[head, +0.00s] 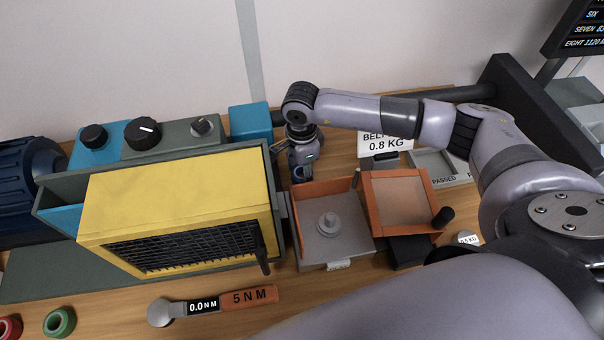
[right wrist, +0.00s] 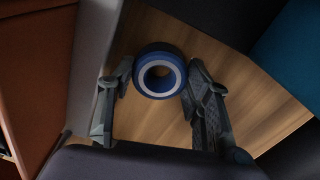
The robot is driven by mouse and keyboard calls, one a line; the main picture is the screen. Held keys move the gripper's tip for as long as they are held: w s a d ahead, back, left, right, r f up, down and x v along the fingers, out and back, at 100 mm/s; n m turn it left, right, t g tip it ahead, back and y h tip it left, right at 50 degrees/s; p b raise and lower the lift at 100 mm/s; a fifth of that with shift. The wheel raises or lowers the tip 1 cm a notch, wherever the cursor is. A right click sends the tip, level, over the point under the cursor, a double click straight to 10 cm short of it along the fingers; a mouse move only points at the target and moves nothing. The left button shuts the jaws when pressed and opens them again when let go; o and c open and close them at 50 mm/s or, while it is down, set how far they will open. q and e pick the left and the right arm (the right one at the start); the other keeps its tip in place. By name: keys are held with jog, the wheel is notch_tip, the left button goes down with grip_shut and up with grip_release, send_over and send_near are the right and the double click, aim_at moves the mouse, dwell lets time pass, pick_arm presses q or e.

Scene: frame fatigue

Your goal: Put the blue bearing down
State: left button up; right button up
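The blue bearing (right wrist: 160,74), a blue ring with a pale inner band and an open centre, is between the fingertips of my right gripper (right wrist: 160,78) in the right wrist view. Both fingertips appear to touch its sides, with wood table behind it. In the head view my right gripper (head: 303,158) points down behind the orange-walled tray, right of the yellow guard. I cannot make out the bearing there. My left gripper is not in view.
A yellow guarded machine (head: 180,195) stands left of the gripper, with a blue block (head: 250,121) close by. A grey tray (head: 345,250) with a stepped peg is in front. A torque wrench (head: 250,298), green ring (head: 60,322) and red ring (head: 8,328) lie on the table (head: 110,318).

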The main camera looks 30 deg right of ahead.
jog(key=c, duration=0.8)
jog(key=shift+r, duration=0.1)
